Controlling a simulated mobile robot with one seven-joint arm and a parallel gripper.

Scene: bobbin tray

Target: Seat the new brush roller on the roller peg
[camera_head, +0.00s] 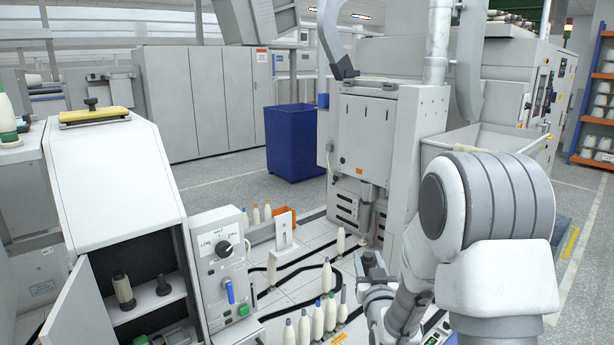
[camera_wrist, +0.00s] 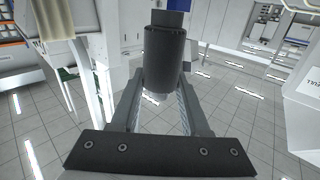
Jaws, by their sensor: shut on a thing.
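A dark grey cylinder with a narrower top, which looks like the brush roller (camera_wrist: 165,58), is between the fingertips of my gripper (camera_wrist: 163,82) in the wrist view. My gripper is shut on it, and it stands roughly in line with the fingers. In the head view my gripper (camera_head: 372,275) is low at the centre right, above the bobbin area, with the dark roller (camera_head: 371,261) at its end. An open cabinet at the left has a shelf with a short dark peg-like piece (camera_head: 163,285), possibly the roller peg; I cannot tell for sure.
The cabinet door (camera_head: 75,312) hangs open. A control box (camera_head: 220,260) with a knob stands right of the cabinet. Several bobbins (camera_head: 317,318) stand upright between it and my gripper. A blue bin (camera_head: 293,142) is farther back.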

